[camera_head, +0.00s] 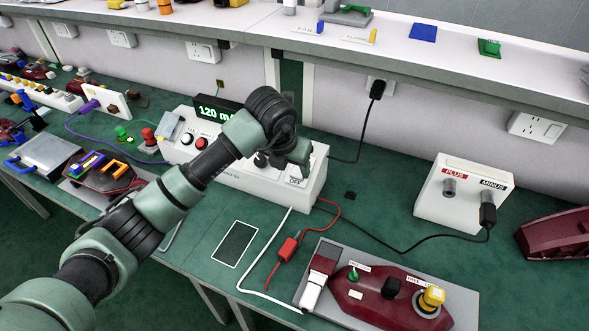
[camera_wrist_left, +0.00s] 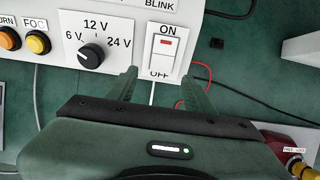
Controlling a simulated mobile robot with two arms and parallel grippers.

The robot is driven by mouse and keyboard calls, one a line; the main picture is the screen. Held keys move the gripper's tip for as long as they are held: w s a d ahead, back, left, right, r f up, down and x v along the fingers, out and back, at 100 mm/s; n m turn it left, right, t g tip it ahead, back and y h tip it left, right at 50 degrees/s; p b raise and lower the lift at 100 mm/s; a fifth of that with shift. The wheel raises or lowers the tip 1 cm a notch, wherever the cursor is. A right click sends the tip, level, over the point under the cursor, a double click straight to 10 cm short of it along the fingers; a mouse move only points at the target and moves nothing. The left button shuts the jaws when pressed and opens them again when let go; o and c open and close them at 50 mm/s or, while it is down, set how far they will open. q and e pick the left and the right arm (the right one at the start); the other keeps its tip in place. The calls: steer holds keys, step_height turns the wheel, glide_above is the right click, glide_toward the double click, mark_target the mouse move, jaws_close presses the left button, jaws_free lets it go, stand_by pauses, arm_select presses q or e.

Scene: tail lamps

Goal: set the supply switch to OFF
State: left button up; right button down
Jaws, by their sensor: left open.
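The supply switch (camera_wrist_left: 165,48) is a white rocker with a red mark near its ON end, on the white power supply (camera_head: 306,192). ON is printed above it and OFF below it; I cannot tell which way the rocker is tilted. In the head view my left gripper (camera_head: 300,158) hangs over the right part of the supply and hides most of the switch; the OFF label shows just below it. In the left wrist view the left gripper (camera_wrist_left: 161,78) is open and empty, its fingers apart near the OFF end of the switch. My right gripper is not in view.
A black voltage knob (camera_wrist_left: 91,56) sits left of the switch. A display (camera_head: 216,110) rises behind the supply. A red lamp unit (camera_head: 375,298) lies in front, with red and white leads nearby. A PLUS/MINUS terminal box (camera_head: 446,207) stands right. A shelf (camera_head: 420,60) runs behind.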

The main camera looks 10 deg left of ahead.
mark_target(295, 176)
arm_select(q)
steer(key=shift+x, duration=1.6)
jaws_close()
steer(key=shift+f, duration=0.15)
steer(key=t+b, duration=0.1)
steer(key=b, duration=0.1)
steer(key=f+t+b, duration=0.1)
steer(key=b, duration=0.2)
steer(key=shift+s+a+h, duration=0.1)
steer(key=shift+s+h, duration=0.1)
steer(key=shift+h, duration=0.2)
steer(key=shift+t+b, duration=0.3)
steer(key=shift+b, duration=0.15)
steer(key=shift+r, duration=0.25)
